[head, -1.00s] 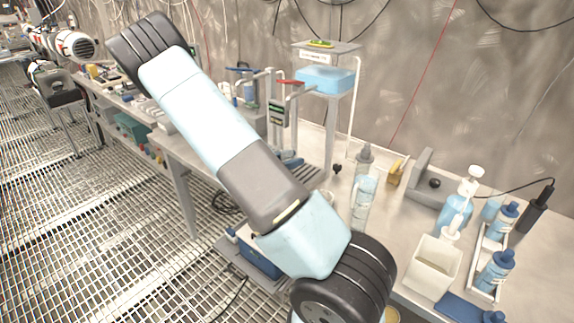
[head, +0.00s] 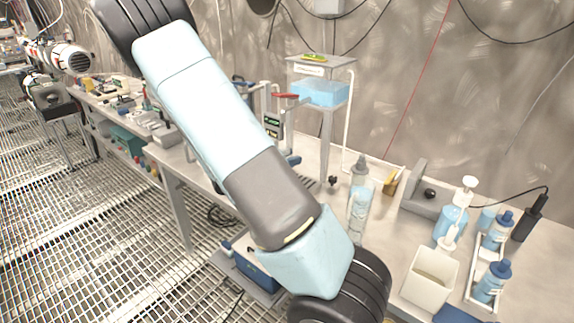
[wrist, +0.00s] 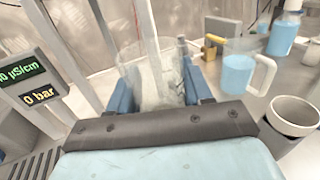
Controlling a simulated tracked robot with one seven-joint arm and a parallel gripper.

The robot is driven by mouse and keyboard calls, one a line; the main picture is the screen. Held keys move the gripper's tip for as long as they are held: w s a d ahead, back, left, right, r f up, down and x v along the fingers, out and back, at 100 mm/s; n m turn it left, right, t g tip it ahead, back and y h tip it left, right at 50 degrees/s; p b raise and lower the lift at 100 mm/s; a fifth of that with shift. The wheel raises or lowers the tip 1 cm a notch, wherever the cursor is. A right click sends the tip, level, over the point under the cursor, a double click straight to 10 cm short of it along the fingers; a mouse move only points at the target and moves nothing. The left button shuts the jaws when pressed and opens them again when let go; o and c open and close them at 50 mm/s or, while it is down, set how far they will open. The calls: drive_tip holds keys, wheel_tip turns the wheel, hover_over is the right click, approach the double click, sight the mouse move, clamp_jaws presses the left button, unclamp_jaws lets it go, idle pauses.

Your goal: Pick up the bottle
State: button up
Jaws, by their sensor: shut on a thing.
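My gripper (wrist: 158,88) shows in the wrist view, its blue fingers shut on either side of a clear, see-through vessel (wrist: 155,72). Its shape is blurred and I cannot tell whether it is the task's bottle. In the head view my arm hides the gripper and the held vessel. Blue pump bottles (head: 450,222) and small blue-capped bottles (head: 491,282) stand farther right.
A meter display (wrist: 35,90) is close on the left. A white square container (head: 430,278) and a white tray (head: 473,300) are on the bench at right.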

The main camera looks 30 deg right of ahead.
drive_tip(key=s+a+r, duration=0.4)
drive_tip(key=s+r, duration=0.1)
drive_tip(key=s, duration=0.4)
drive_tip(key=shift+a, duration=0.2)
drive_tip(key=shift+w+r, duration=0.1)
